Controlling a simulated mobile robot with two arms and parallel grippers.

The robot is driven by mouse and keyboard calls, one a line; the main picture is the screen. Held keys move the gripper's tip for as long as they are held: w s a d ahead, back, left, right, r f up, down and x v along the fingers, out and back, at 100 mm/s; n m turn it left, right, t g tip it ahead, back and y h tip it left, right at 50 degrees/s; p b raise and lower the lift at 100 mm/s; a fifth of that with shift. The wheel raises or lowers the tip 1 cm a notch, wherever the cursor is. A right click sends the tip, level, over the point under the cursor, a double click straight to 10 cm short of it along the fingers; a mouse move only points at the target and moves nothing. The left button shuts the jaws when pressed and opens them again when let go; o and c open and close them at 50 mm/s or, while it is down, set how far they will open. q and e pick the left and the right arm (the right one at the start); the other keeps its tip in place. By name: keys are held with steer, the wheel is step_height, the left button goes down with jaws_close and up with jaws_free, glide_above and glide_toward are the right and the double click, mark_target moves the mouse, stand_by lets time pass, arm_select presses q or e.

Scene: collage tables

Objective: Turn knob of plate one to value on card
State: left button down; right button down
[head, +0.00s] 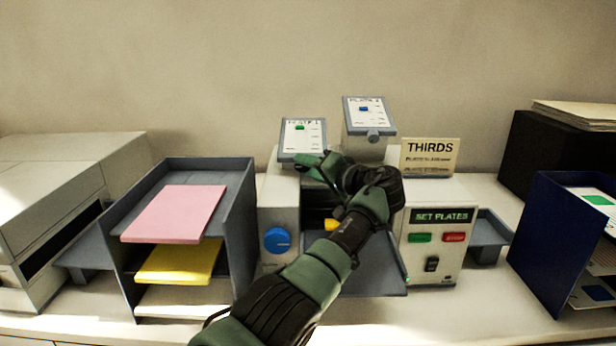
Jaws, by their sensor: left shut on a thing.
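The plate one panel (303,136) is a tilted white plate with a green mark and printed scale, on the left top of the machine. My left gripper (322,164) is at its lower edge, shut on the knob of plate one, which my fingers hide. The plate two panel (367,112), with a blue mark, stands higher to the right; its grey knob (376,136) is visible. The cream card (430,157) reads "THIRDS" with smaller lines too blurred to read. My right gripper is not in view.
The machine's front has a blue dial (277,240) and a "SET PLATES" panel (440,216) with green and red buttons and a black switch. A grey paper rack (246,215) stands left, a dark blue holder (543,245) right. My left arm crosses the machine's middle.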

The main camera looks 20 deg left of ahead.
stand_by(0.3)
arm_select(q)
steer(key=c, duration=0.9)
jaws_free()
steer(key=shift+f, duration=0.1)
